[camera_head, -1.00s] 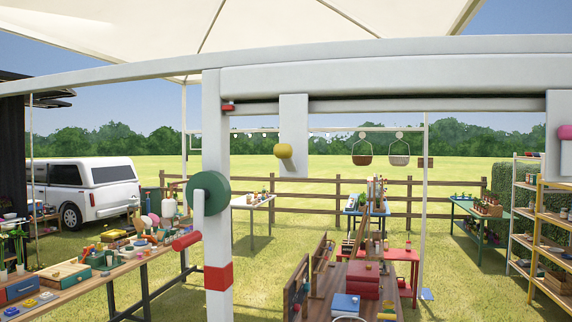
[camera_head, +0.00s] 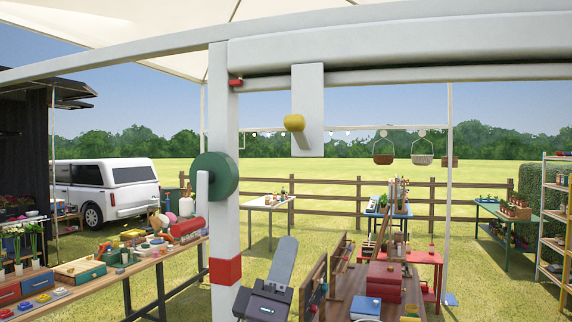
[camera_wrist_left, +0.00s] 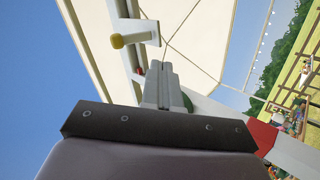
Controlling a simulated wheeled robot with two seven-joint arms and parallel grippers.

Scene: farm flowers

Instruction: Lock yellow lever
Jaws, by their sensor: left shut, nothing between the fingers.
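The yellow lever (camera_head: 294,122) is a rounded yellow knob on a short pale shaft. It sticks out from a white plate (camera_head: 308,85) hanging from the awning's top beam. It also shows in the left wrist view (camera_wrist_left: 118,41), up and left of the fingers. My left gripper (camera_head: 287,243) is in the lower middle of the head view, below the lever and clearly apart from it. In the wrist view its fingers (camera_wrist_left: 159,68) are together, shut and empty, pointing up toward the beam. My right gripper is not in view.
A white post (camera_head: 224,200) with a red band stands left of the gripper. A green wheel (camera_head: 215,174) with a red-handled crank (camera_head: 187,226) is on it. Work tables with flowers and boxes stand below. The air between gripper and lever looks clear.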

